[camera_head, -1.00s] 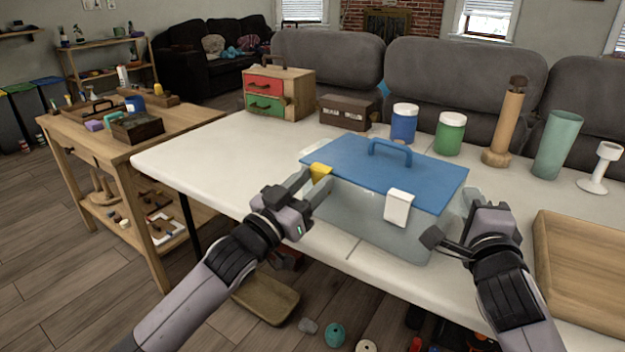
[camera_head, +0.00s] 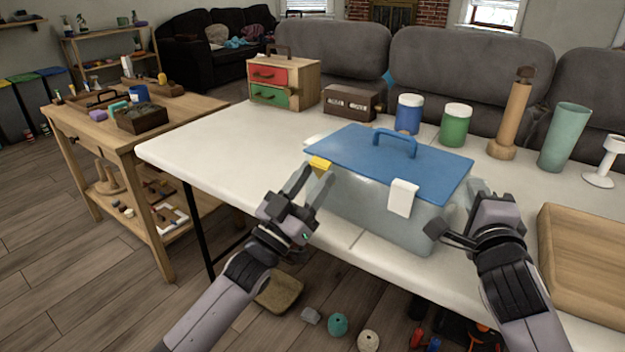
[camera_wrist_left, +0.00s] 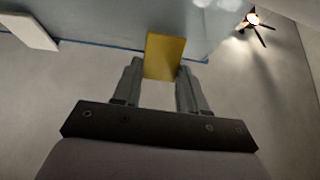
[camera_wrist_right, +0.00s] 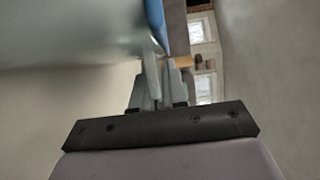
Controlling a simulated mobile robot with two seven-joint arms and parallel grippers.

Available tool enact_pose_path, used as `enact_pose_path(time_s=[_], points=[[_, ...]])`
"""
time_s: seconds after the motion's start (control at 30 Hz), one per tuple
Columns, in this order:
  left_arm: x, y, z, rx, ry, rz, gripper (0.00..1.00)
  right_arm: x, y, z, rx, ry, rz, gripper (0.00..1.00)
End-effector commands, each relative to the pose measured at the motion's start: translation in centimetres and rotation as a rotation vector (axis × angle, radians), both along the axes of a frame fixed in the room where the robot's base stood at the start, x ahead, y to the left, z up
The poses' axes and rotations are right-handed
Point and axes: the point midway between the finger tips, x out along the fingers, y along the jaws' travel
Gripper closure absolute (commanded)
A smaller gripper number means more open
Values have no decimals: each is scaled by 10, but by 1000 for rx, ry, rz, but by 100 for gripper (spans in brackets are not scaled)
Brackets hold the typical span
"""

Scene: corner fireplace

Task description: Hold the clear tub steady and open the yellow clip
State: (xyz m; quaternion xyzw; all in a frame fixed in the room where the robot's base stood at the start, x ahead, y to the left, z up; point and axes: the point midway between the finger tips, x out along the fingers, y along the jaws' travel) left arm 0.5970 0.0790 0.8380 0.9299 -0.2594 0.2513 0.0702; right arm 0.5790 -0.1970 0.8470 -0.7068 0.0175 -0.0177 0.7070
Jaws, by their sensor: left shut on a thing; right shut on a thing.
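The clear tub (camera_head: 372,215) stands on the white table under a blue lid (camera_head: 420,170) with a handle. The yellow clip (camera_head: 320,163) is at the lid's left edge; it also shows in the left wrist view (camera_wrist_left: 165,56). My left gripper (camera_head: 313,178) is shut on the yellow clip, a finger on each side. Whether the clip is free of the lid I cannot tell. My right gripper (camera_head: 467,197) is at the tub's right side, shut on its wall or rim; the right wrist view (camera_wrist_right: 158,82) shows the fingers closed there. The exact contact is partly hidden.
A white clip (camera_head: 403,198) is on the lid's front edge. A wooden tray (camera_head: 590,265) lies to the right. Blue (camera_head: 408,115) and green (camera_head: 456,125) jars and a brown box (camera_head: 349,102) stand behind. The white table (camera_head: 215,150) is clear on the left.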

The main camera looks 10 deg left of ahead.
Motion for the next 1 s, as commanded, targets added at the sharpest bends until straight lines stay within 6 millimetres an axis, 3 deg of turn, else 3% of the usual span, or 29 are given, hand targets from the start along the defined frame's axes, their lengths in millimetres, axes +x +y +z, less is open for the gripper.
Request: enact_pose_path(time_s=[0.1,0.13,0.2,0.63,1.0], points=[[0,0,1,1,-2,1,88,0,0,0,0,1,-1,100],[0,0,1,1,-2,1,48,0,0,0,0,1,-1,100],[0,0,1,1,-1,1,32,0,0,0,0,1,-1,100],[-8,5,-6,2,1,1,32,0,0,0,0,1,-1,100],[-58,36,-41,2,5,1,32,0,-1,0,-1,1,-2,100]])
